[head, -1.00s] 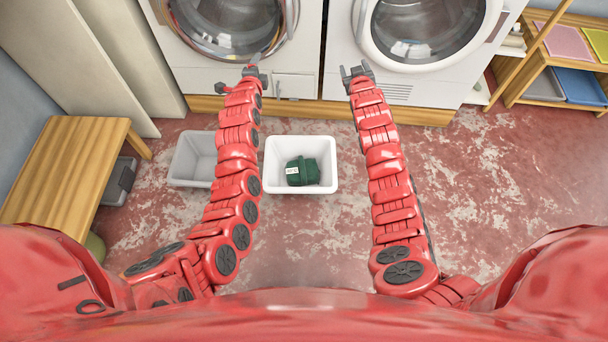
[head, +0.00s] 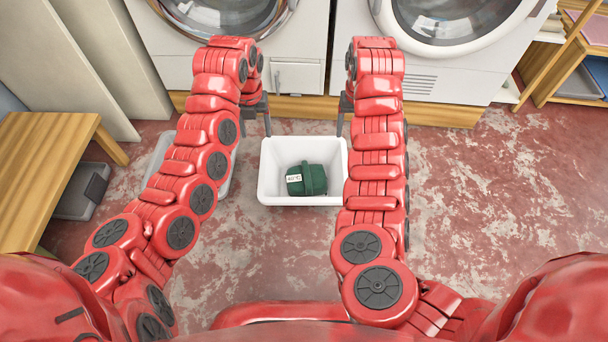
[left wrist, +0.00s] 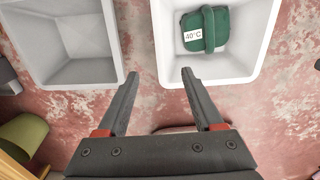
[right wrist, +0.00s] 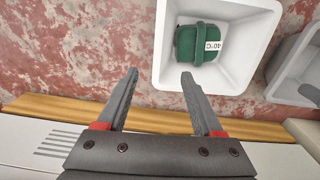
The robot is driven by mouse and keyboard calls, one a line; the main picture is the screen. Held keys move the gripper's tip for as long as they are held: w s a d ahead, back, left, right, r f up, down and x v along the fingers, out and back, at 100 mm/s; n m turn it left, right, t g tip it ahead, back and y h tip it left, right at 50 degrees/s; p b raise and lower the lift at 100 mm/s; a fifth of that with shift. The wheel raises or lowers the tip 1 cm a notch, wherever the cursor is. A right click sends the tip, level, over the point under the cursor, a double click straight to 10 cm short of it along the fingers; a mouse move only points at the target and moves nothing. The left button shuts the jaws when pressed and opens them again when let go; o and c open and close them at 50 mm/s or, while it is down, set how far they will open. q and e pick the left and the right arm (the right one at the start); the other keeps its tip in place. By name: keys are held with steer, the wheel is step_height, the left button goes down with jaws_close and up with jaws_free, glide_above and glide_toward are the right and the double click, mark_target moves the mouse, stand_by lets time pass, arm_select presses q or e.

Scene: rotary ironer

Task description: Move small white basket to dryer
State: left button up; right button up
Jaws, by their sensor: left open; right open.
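The small white basket (head: 272,178) stands on the floor in the head view, with a green bundle (head: 308,180) tagged 40°C inside. My left gripper (head: 256,122) points down, open and empty, near the basket's far left corner. In the left wrist view its open fingers (left wrist: 160,75) are above the basket's side, not visibly gripping it. My right gripper (head: 343,120) points down, open, near the far right corner. In the right wrist view its fingers (right wrist: 160,75) are open beside the basket wall. The white front-loader with vent slots (head: 418,82), apparently the dryer, stands behind at right.
A grey-white basket (left wrist: 65,75) stands just left, partly hidden by my left arm in the head view. Another front-loader (head: 300,75) is behind at left. Both stand on a wooden plinth (head: 440,112). A wooden bench (head: 40,160) is far left. Floor at right is clear.

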mark_target(263, 167)
arm_select(q)
step_height(263, 167, down, 18)
steer(key=shift+r, duration=0.25)
arm_select(e)
step_height(263, 167, down, 18)
steer(key=shift+r, duration=0.25)
arm_select(q)
jaws_close()
arm_select(e)
jaws_close()
